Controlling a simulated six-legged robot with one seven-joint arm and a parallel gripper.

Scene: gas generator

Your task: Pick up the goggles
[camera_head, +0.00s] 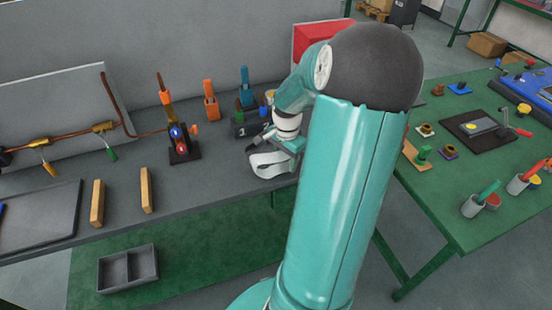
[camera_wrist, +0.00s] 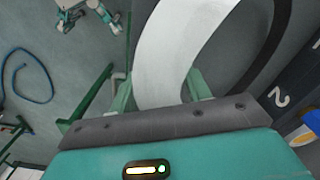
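The goggles (camera_head: 268,165) show as a white curved frame with a dark part beside it, near the front edge of the grey bench. My gripper (camera_head: 285,150) is directly over them, pointing down, and partly hides them. In the wrist view the white band of the goggles (camera_wrist: 168,55) fills the space between the two green fingers of my gripper (camera_wrist: 163,92). A dark strap curves to the right of the band. The fingers stand apart with the band between them; whether they press on it is not clear. The lower contact is hidden.
The grey bench (camera_head: 215,185) bears a dark numbered holder (camera_head: 246,129), a tool stand (camera_head: 183,150) and two upright wooden blocks (camera_head: 147,190). A red box (camera_head: 320,38) stands behind my arm. A green table (camera_head: 440,190) with parts is at right. A grey bin (camera_head: 128,268) lies below.

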